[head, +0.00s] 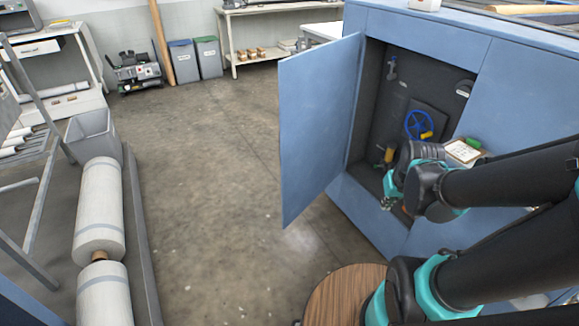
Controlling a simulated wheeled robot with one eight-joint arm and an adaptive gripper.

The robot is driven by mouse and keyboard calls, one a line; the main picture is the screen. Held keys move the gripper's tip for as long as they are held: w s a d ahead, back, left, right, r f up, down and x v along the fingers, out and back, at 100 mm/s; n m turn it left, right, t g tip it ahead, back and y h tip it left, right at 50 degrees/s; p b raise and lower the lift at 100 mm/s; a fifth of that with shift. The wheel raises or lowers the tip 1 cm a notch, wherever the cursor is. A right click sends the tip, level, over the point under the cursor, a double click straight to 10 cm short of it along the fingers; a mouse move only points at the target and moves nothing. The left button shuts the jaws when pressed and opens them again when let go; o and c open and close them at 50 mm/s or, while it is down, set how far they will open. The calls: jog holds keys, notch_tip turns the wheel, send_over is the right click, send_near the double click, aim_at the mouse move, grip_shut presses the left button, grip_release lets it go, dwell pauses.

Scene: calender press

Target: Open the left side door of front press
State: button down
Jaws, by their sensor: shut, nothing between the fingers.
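The front press (458,52) is a large blue cabinet on the right. Its left side door (318,125) is a flat blue panel, swung well out from the cabinet toward the open floor. It is hinged at the left edge of a dark opening (388,110). Inside the opening are a blue handwheel (418,124) and some fittings. My gripper (388,201) is at the lower part of the opening, to the right of the door and apart from it. It is small in view and partly hidden by my wrist. It appears shut and empty.
White rolls (100,215) lie on a rack at the left, beside a grey bin (92,133). Two bins (196,60), a small machine (138,72) and a shelf table (268,10) stand at the back. The concrete floor (215,180) left of the door is clear.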

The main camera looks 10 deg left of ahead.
jog(key=w+a+r+n+y, duration=0.2)
jog(key=w+a+n, duration=0.3)
jog(key=w+a, duration=0.55)
jog(key=n+g+y, duration=0.1)
jog(key=n+g, duration=0.1)
jog(key=n, duration=0.4)
send_near(288, 169)
jog(key=s+d+r, duration=0.3)
jog(key=s+d, duration=0.2)
jog(key=shift+w+a+f, duration=0.55)
jog(key=shift+a+f, duration=0.65)
jog(key=shift+f, duration=0.35)
jog(key=shift+w+a+f, duration=0.6)
jog(key=shift+a+f, duration=0.6)
jog(key=shift+f, duration=0.4)
jog(key=shift+w+a+f, duration=0.55)
jog(key=shift+a+f, duration=0.7)
jog(key=shift+f, duration=0.3)
